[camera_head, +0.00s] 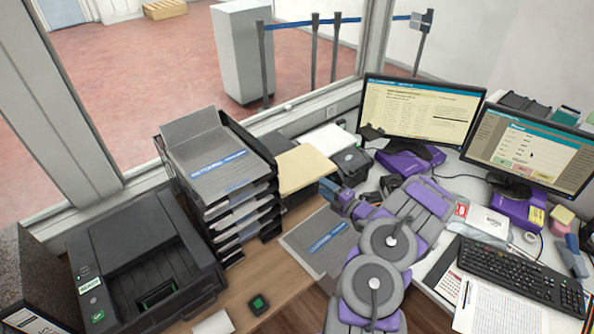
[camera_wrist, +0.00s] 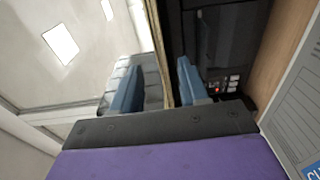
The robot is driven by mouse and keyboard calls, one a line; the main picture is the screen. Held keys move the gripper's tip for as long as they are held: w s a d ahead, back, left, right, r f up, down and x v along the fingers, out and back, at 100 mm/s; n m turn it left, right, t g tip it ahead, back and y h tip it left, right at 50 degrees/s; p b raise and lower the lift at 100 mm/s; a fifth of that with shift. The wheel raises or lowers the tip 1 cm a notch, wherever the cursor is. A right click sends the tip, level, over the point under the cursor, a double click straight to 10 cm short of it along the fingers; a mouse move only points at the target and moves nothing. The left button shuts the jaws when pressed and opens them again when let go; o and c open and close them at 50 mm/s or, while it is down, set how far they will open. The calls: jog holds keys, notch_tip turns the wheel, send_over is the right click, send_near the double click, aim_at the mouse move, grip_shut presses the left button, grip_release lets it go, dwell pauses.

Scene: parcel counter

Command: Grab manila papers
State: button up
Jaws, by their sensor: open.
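The manila papers (camera_head: 303,168) are a flat tan stack beside the black paper trays, on top of a dark unit. In the wrist view, the manila papers (camera_wrist: 157,40) show edge-on as a thin tan strip. My gripper (camera_head: 330,189) is at the near right corner of the stack. In the wrist view, my gripper (camera_wrist: 156,88) is open, with one blue-grey finger on each side of the tan strip. I cannot tell whether either finger touches the papers. Part of the unit below is hidden by the trays and my arm.
Black stacked trays (camera_head: 226,180) with grey folders stand left of the papers. White papers (camera_head: 328,139) lie behind. A grey folder (camera_head: 322,240) lies on the wooden desk below. A black printer (camera_head: 140,262) is at left; monitors (camera_head: 421,115) and a keyboard (camera_head: 520,272) are at right.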

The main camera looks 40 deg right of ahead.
aim_at(313, 177)
jog(key=shift+w+a, duration=0.35)
jog(key=shift+w, duration=0.4)
jog(key=w, duration=0.1)
jog(key=w+b, duration=0.1)
jog(key=w, duration=0.2)
jog(key=shift+w+d+f, duration=0.15)
jog(key=shift+d+f, duration=0.15)
jog(key=shift+d, duration=0.05)
jog(key=shift+w+a+b, duration=0.15)
jog(key=shift+w+b, duration=0.15)
jog(key=shift+w, duration=0.05)
jog(key=shift+w+a+r, duration=0.1)
jog(key=shift+a+r, duration=0.15)
jog(key=shift+a, duration=0.1)
jog(key=shift+d+f, duration=0.1)
jog(key=shift+d, duration=0.25)
jog(key=c, duration=0.7)
grip_shut()
jog(key=shift+a, duration=0.15)
